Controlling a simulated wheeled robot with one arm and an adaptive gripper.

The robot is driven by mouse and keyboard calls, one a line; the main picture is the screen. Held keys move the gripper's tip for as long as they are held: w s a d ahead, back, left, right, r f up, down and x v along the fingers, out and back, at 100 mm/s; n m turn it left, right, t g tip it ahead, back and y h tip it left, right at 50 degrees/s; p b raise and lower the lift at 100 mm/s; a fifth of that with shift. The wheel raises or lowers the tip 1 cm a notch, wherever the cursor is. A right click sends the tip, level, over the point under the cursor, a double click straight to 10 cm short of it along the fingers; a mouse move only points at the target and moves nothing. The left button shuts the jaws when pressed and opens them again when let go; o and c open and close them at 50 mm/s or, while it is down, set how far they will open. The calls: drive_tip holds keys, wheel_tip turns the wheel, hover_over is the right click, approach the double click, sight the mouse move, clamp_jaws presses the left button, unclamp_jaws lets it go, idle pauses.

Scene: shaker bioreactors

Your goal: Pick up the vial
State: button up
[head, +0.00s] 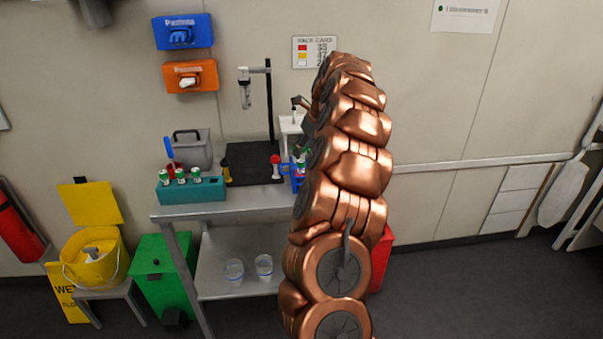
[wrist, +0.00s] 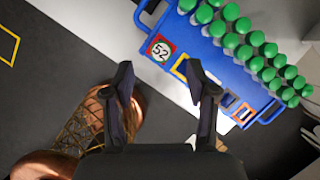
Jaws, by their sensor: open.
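In the wrist view, a blue rack (wrist: 222,62) holds several green-capped vials (wrist: 232,40) in rows. Its front carries a red-edged label reading 52 and small coloured frames. My gripper (wrist: 163,82) is open, with nothing between its fingers. The right finger overlaps the rack's near face in the picture; I cannot tell whether they touch. In the head view, the blue rack (head: 297,181) is mostly hidden behind my arm, and my gripper cannot be made out. A teal rack (head: 192,191) with a few green-capped vials (head: 180,175) stands at the table's left. Which vial is meant cannot be told.
The grey table (head: 240,205) also bears a grey case (head: 190,149), a black mat with a stand (head: 270,110), and a red-capped item (head: 276,166). Two clear cups (head: 264,266) sit on its lower shelf. A green bin (head: 158,280) and yellow bucket (head: 96,258) stand left.

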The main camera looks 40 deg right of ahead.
sight(302, 161)
drive_tip(key=shift+s+p+x, duration=0.2)
drive_tip(key=shift+p+x, duration=0.55)
drive_tip(key=shift+x, duration=1.05)
drive_tip(key=shift+s+p+x, duration=0.15)
drive_tip(key=shift+p+x, duration=0.6)
drive_tip(key=shift+x, duration=1.05)
drive_tip(key=shift+f, duration=0.2)
drive_tip(key=c, duration=1)
drive_tip(key=shift+r, duration=0.15)
